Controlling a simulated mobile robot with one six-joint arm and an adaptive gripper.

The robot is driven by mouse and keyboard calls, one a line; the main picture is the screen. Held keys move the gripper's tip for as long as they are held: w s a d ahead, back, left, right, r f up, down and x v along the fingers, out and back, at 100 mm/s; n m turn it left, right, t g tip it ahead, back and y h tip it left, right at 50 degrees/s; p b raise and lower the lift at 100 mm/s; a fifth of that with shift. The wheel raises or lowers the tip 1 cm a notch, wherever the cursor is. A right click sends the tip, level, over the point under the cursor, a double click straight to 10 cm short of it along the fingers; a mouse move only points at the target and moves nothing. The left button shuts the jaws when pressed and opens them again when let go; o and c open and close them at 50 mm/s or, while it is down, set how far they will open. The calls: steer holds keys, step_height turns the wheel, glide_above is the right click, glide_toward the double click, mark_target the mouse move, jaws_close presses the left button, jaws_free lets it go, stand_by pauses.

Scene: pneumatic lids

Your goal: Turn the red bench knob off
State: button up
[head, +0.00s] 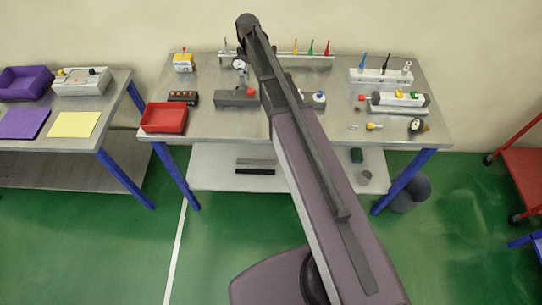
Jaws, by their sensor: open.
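A small red knob (250,92) sits on top of a grey block (230,98) at the middle of the bench (215,125). My arm passes just right of it and covers part of the fittings there. Another small red piece (361,98) lies farther right, beside a cylinder unit; I cannot tell which red part is the bench knob, nor its on or off position. My arm reaches up across the bench to the back edge, and its dark far end is near the wall. I cannot make out my gripper's fingers.
A red tray (164,118) is at the bench's front left. A yellow box (183,62), a rear rack (285,60) of coloured tools and a white block (381,76) stand behind. A gauge (416,125) lies front right. A side table (65,140) is left.

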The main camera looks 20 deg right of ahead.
steer(key=s+f+m+b, duration=0.4)
steer(key=s+f+b, duration=0.4)
steer(key=s, duration=0.5)
steer(key=s+f+m+b, duration=0.5)
steer(key=s+f+b, duration=0.4)
steer(key=s, duration=0.4)
steer(key=shift+s+f+m, duration=0.15)
steer(key=shift+f+m, duration=0.15)
steer(key=shift+f, duration=0.05)
stand_by(1.0)
